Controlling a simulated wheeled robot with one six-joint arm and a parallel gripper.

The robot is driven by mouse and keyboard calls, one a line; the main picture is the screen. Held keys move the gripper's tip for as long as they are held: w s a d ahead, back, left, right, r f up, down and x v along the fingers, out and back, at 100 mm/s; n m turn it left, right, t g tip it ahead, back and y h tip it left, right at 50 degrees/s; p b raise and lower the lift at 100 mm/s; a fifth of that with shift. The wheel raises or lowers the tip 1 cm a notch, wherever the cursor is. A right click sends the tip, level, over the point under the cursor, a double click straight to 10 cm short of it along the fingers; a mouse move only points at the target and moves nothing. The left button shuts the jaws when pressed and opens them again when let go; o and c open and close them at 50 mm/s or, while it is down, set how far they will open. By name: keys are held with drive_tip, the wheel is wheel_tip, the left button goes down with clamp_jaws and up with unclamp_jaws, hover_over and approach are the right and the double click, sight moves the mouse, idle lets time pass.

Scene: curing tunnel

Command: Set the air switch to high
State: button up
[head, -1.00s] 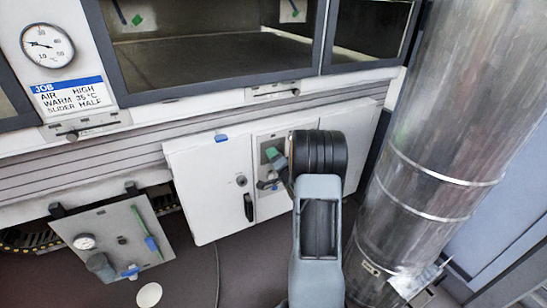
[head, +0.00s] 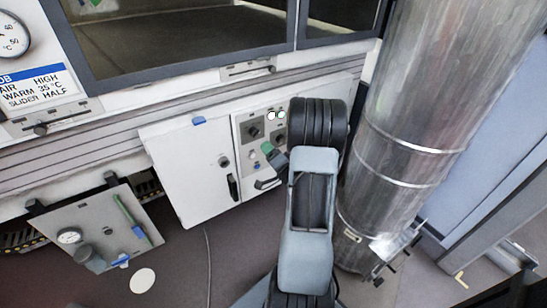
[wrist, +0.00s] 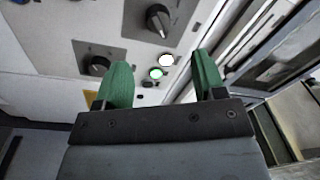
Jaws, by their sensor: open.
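A grey-white control panel (head: 243,140) on the cabinet front carries two dark rotary knobs on grey plates. One knob (head: 255,131) shows left of my arm in the head view; it and the other are in the wrist view, an upper knob (wrist: 158,20) and a left knob (wrist: 95,65). No knob label is readable, so I cannot tell which is the air switch. My gripper (wrist: 161,60) is open and empty, its green fingers apart, facing the panel. In the head view its green fingertip (head: 267,148) appears just below the left knob. Contact cannot be told.
A white lamp (wrist: 166,60) and a green lamp (wrist: 156,73) are lit beside the knobs. A job card (head: 35,88) reads air high, warm 35 °C, slider half. A large metal duct (head: 430,130) stands close right of my arm. A hinged grey panel (head: 95,235) juts out at lower left.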

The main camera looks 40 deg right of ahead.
drive_tip(key=shift+s+a+f, duration=0.1)
drive_tip(key=shift+s+a, duration=0.05)
drive_tip(key=shift+s, duration=0.75)
drive_tip(key=shift+s+a, duration=0.15)
drive_tip(key=shift+s, duration=0.75)
